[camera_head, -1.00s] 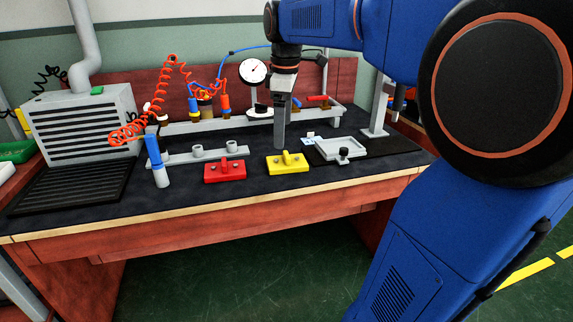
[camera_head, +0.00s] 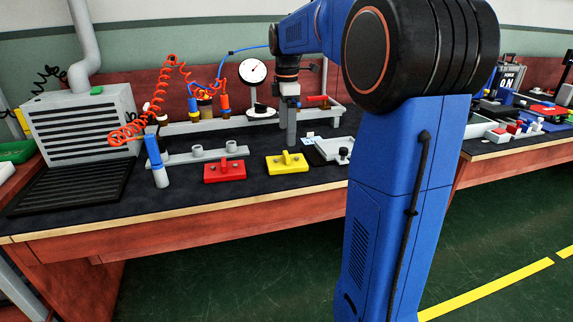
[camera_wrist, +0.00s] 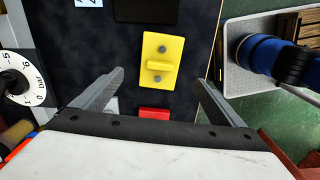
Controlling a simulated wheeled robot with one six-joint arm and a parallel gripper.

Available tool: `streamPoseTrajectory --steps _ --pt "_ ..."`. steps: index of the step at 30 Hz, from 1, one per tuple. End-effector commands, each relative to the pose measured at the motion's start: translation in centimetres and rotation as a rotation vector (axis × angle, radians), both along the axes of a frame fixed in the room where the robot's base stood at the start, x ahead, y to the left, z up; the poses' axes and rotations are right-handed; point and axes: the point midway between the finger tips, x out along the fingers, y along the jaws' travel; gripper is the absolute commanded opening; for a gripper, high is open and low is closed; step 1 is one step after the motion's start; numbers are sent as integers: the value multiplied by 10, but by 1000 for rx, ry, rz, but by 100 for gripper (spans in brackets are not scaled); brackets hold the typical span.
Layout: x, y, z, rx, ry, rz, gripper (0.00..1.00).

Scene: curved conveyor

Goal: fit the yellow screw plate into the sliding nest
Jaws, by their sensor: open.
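The yellow screw plate (camera_head: 287,163) lies flat on the dark bench mat, with a raised bar on its top. In the wrist view the yellow screw plate (camera_wrist: 160,58) shows two grey screws, one on each side of the bar. My gripper (camera_head: 291,143) is above the bench, near the yellow plate's back edge. In the wrist view my gripper (camera_wrist: 158,85) is open and empty, its fingers wide apart, with the plate ahead between them. The grey sliding nest (camera_head: 326,150) is right of the yellow plate with a black knob at its front; my arm partly hides it.
A red plate (camera_head: 225,171) lies left of the yellow one. A blue and grey upright cylinder (camera_head: 157,163) stands farther left. A grey bar with posts (camera_head: 205,154) and a dial gauge (camera_head: 253,72) are behind. Bare mat lies in front of the plates.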

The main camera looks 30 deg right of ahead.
Motion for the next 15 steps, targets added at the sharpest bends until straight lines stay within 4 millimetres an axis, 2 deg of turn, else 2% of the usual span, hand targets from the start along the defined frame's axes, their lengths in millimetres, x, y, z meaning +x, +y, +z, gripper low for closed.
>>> streamPoseTrajectory --steps 6,15 --pt "0 0 -35 1 2 0 92" --pt "0 0 -54 1 2 0 92"
